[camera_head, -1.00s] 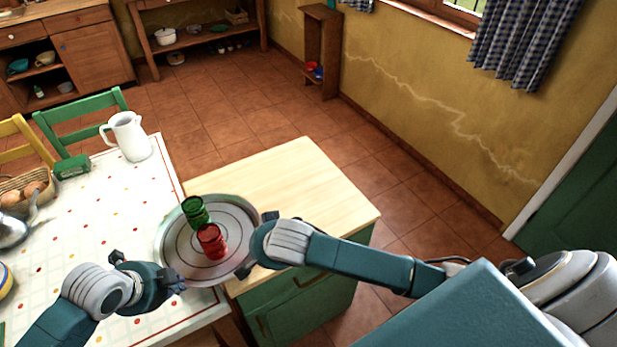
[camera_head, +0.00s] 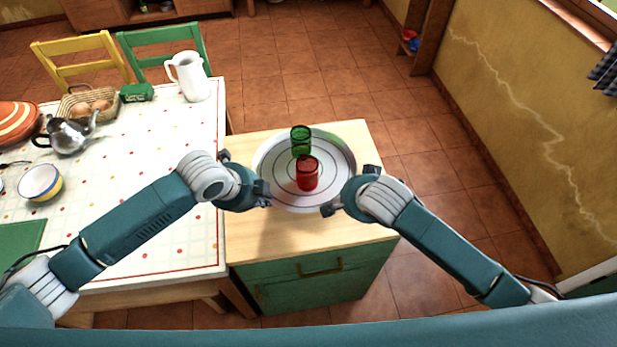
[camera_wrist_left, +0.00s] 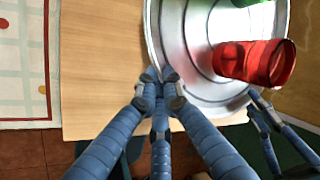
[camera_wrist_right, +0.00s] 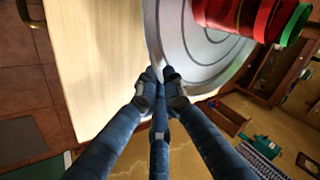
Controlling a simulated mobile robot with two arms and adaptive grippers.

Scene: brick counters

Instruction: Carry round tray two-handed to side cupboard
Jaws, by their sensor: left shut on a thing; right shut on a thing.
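The round metal tray (camera_head: 325,200) is over the wooden top of the green side cupboard (camera_head: 290,225). I cannot tell whether it touches the top. A green glass (camera_head: 301,138) and a red glass (camera_head: 307,178) stand upright on it. My left gripper (camera_head: 265,192) is shut on the tray's left rim, and its fingers show at the rim in the left wrist view (camera_wrist_left: 160,88). My right gripper (camera_head: 335,202) is shut on the right front rim, also seen in the right wrist view (camera_wrist_right: 160,88).
A dining table (camera_head: 140,225) with a dotted cloth adjoins the cupboard on the left. It holds a white jug (camera_head: 190,78), a metal teapot (camera_head: 68,135), a bowl (camera_head: 41,183) and an egg basket (camera_head: 88,105). Tiled floor (camera_head: 430,140) lies open to the right.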

